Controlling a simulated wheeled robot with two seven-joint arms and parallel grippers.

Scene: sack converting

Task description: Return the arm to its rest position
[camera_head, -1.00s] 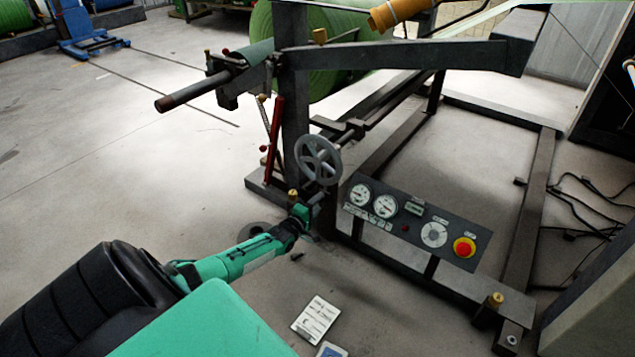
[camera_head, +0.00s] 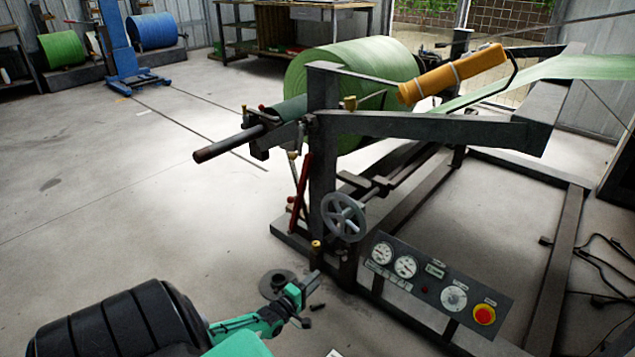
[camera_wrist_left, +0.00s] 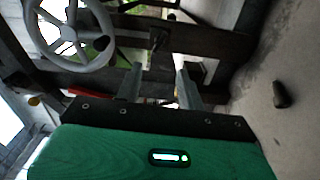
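My left arm comes in from the bottom left of the head view. Its green and dark gripper (camera_head: 309,299) hangs low in front of the machine frame, below and left of the grey handwheel (camera_head: 344,217), and apart from it. In the left wrist view my left gripper (camera_wrist_left: 159,84) has its two fingers apart with nothing held between them. The handwheel (camera_wrist_left: 72,35) shows there at the upper left, beyond the fingers. My right gripper is in neither view.
The unwind stand (camera_head: 323,160) carries a green roll (camera_head: 350,85) and a protruding shaft (camera_head: 228,143). A gauge panel (camera_head: 430,277) with a red button (camera_head: 484,314) is right of the gripper. A dark round disc (camera_head: 275,284) lies behind it. Floor on the left is clear.

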